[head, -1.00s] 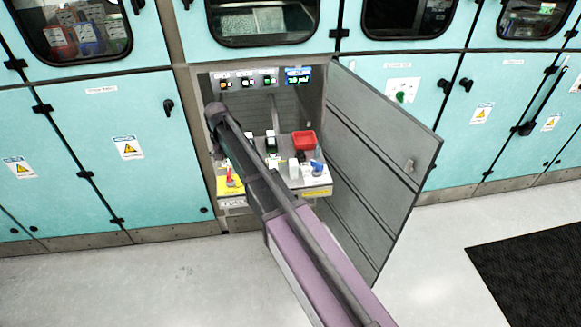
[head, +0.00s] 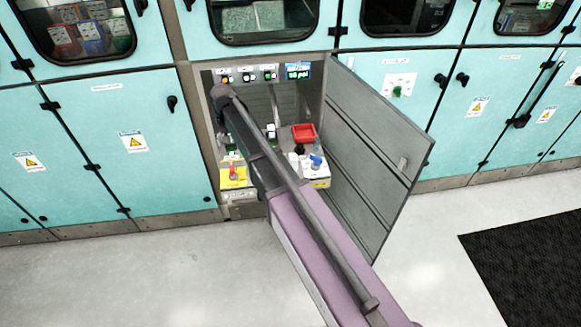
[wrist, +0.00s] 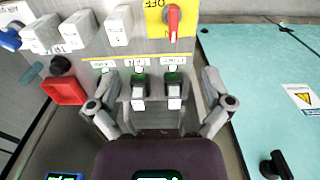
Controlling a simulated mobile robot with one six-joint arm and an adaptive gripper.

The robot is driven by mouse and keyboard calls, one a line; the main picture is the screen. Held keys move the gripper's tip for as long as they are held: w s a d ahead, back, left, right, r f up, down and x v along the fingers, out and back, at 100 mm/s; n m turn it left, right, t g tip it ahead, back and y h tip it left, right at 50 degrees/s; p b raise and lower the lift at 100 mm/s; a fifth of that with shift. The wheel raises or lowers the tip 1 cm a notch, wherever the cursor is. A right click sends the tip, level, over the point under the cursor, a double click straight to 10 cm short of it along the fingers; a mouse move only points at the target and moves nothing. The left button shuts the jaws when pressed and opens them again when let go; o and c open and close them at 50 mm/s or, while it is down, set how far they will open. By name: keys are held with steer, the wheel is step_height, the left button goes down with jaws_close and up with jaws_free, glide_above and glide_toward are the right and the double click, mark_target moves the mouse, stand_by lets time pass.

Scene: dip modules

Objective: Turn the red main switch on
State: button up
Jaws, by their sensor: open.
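The red main switch (wrist: 173,22) is a red handle on a yellow plate (wrist: 154,14), at the top of the wrist view. Its handle lies along the picture's vertical, and part of the plate lettering is covered. The switch (head: 232,171) also shows in the head view, at the left of the open cabinet's shelf. My gripper (wrist: 160,80) is open and empty in the wrist view, its fingers spread on both sides of two black-and-white rocker switches. The red switch lies beyond the fingertips, apart from them. In the head view my arm hides the gripper.
A grey cabinet door (head: 375,150) stands open to the right. A red tray (head: 303,133) and several white blocks (wrist: 78,28) are on the shelf. A lit display (head: 298,71) and small buttons line the cabinet's top. Teal panels (wrist: 255,85) flank the opening.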

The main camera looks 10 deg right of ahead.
steer(key=s+d+r+p, duration=0.1)
steer(key=s+d, duration=1.6)
steer(key=shift+s, duration=0.3)
steer(key=shift+d, duration=0.1)
steer(key=s+d, duration=0.4)
steer(key=s, duration=0.3)
steer(key=shift+r, duration=0.2)
stand_by(1.2)
